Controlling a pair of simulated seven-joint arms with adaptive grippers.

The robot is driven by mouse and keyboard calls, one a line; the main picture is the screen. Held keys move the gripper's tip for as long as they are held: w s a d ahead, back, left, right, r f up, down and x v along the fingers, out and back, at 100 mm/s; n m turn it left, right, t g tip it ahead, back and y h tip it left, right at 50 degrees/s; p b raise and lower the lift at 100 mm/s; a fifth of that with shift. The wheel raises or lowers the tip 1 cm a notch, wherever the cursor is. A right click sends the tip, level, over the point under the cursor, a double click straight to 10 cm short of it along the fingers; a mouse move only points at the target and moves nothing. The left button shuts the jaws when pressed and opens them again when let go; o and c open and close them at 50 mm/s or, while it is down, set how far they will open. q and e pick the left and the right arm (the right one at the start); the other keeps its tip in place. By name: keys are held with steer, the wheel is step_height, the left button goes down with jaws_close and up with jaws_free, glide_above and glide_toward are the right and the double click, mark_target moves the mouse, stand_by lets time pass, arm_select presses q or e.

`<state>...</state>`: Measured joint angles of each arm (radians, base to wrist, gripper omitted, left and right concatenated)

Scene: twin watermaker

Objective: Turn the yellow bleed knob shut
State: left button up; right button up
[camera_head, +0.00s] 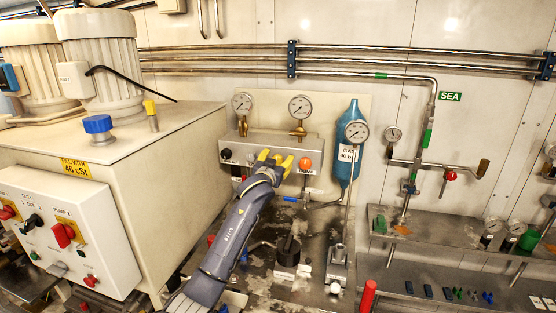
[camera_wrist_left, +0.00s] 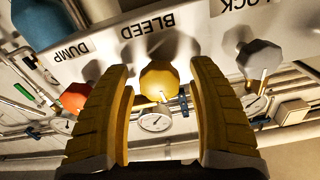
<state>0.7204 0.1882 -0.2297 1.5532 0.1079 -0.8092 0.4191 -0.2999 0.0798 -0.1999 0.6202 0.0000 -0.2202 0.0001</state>
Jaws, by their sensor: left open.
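The yellow bleed knob (camera_wrist_left: 159,80) is a faceted knob on the white panel, under the upside-down BLEED label (camera_wrist_left: 147,25) in the left wrist view. My left gripper (camera_wrist_left: 160,72) is open, with one yellow finger on each side of the knob. Gaps show between the fingers and the knob, and I see no contact. In the head view my left gripper (camera_head: 274,159) is at the front of the valve panel (camera_head: 258,142). There its yellow fingers cover or blend with the knob. My right gripper is not in view.
An orange knob (camera_head: 305,163) by the DUMP label (camera_wrist_left: 73,50) and a grey knob (camera_wrist_left: 260,58) flank the bleed knob. A blue gas bottle (camera_head: 347,172) and gauges stand close by. A white control box (camera_head: 75,225) is at left.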

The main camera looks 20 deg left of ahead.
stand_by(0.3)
arm_select(q)
jaws_close()
stand_by(0.3)
